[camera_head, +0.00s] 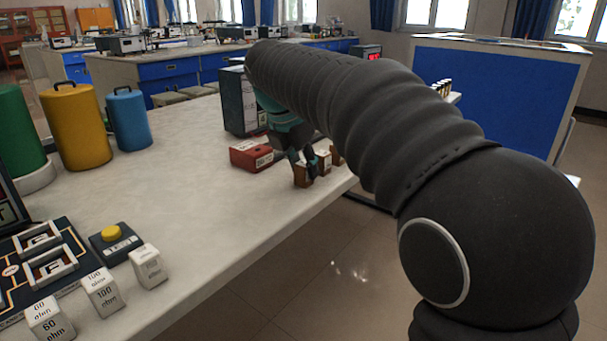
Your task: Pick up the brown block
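A small brown block (302,178) stands near the right edge of the white table. My gripper (303,168), dark with teal parts, points down at it, with its fingertips at the block's upper part. I cannot tell whether the fingers touch or grip the block. A second brown block (337,156) shows partly behind my arm, a little farther right. A block with a white front (324,161) stands between the two. My arm hides the area behind them.
A red box (251,155) sits just left of my gripper, with a dark instrument case (238,102) behind. Yellow (77,125) and blue (128,120) cylinders stand at left. White ohm-labelled blocks (104,292) and a yellow-button box (115,243) are in front. The table's middle (185,190) is clear.

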